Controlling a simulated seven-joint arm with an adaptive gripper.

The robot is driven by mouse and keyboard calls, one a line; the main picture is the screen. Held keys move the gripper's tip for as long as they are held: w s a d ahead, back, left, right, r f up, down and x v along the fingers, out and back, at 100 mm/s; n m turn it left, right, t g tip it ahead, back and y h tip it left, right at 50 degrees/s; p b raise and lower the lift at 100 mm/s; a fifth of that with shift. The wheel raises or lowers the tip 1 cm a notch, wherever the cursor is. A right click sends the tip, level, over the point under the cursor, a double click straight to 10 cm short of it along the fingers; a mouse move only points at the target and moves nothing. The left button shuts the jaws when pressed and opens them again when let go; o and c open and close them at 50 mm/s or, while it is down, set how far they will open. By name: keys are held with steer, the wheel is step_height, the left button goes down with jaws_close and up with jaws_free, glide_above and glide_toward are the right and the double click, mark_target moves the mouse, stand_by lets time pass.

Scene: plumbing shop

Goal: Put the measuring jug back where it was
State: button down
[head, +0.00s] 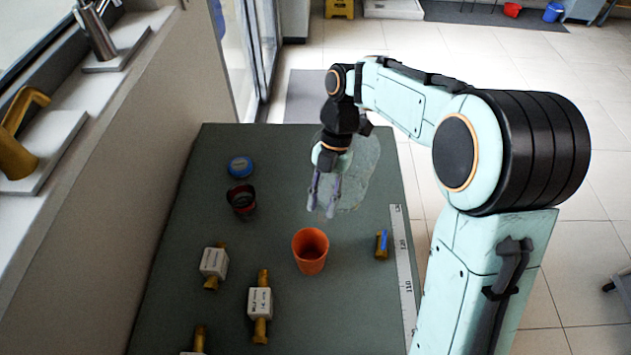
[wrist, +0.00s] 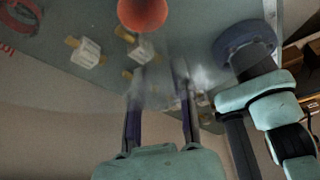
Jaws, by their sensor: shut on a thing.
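The measuring jug (head: 362,172) is clear and greyish, so its outline is faint. In the head view it is at the far right part of the green table, behind and to the right of my gripper (head: 322,206). My gripper is shut on the jug, with its fingers pointing down. In the wrist view my gripper (wrist: 160,95) has its two fingers a little apart, with a blurred see-through patch around their tips. I cannot tell which part of the jug is pinched, or whether its base touches the table.
An orange cup (head: 311,252) stands nearer than the jug. A blue round item (head: 240,166) and a dark red-rimmed cup (head: 242,202) are at left. White-and-brass fittings (head: 260,303) lie in front. A small brass-and-blue piece (head: 382,244) lies beside the ruler strip (head: 403,275) at right.

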steer(key=w+a+f, duration=0.4)
steer(key=w+f, duration=0.8)
steer(key=shift+w+f, duration=0.3)
steer(key=shift+f, duration=0.2)
steer(key=c, duration=1)
jaws_free()
steer(key=shift+o, duration=0.4)
